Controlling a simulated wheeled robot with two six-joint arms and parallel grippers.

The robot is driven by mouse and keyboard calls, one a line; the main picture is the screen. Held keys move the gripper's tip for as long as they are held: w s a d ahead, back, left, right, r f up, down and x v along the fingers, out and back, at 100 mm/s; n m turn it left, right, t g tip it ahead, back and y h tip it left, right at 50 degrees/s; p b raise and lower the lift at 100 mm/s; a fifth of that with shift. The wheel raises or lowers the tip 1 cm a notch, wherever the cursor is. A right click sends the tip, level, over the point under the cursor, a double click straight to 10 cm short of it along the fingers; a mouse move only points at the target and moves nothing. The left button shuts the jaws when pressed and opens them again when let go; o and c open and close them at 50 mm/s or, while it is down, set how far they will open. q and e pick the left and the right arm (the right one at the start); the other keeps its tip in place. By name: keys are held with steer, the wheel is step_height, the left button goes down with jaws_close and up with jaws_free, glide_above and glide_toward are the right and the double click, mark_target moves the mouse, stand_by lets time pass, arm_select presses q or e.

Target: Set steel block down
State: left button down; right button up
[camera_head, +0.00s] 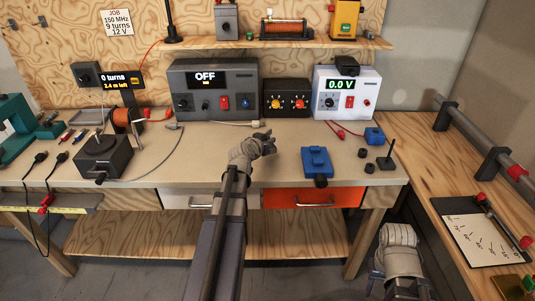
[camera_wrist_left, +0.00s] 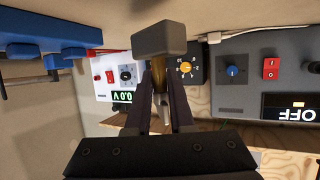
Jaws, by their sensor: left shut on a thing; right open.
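My left gripper (camera_head: 266,141) is over the front middle of the workbench. In the left wrist view its two dark fingers (camera_wrist_left: 158,100) close toward a dark grey steel block (camera_wrist_left: 159,39), with a brass-coloured part showing between them. The block is at the fingertips, with the bench surface behind it; I cannot tell whether it touches the bench. In the head view the gripper and wrist largely hide the block. My right arm (camera_head: 398,240) is at the lower right, in front of the bench; its fingers cannot be made out.
A blue fixture (camera_head: 317,160) stands right of my left gripper. Behind are a grey unit reading OFF (camera_head: 212,88), a knob box (camera_head: 286,98) and a white supply (camera_head: 347,92). Small black cylinders (camera_head: 370,168) lie further right. Bench left of the gripper (camera_head: 205,160) is mostly clear.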

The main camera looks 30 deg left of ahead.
arm_select(q)
steer(key=shift+f+b, duration=1.8)
steer(key=shift+b, duration=0.05)
arm_select(e)
steer(key=shift+f, duration=1.8)
arm_select(q)
steer(key=shift+f, duration=0.2)
steer(key=c, duration=0.8)
jaws_free()
steer(key=shift+r, duration=0.1)
arm_select(e)
steer(key=shift+f, duration=0.15)
arm_select(q)
steer(key=shift+r, duration=0.1)
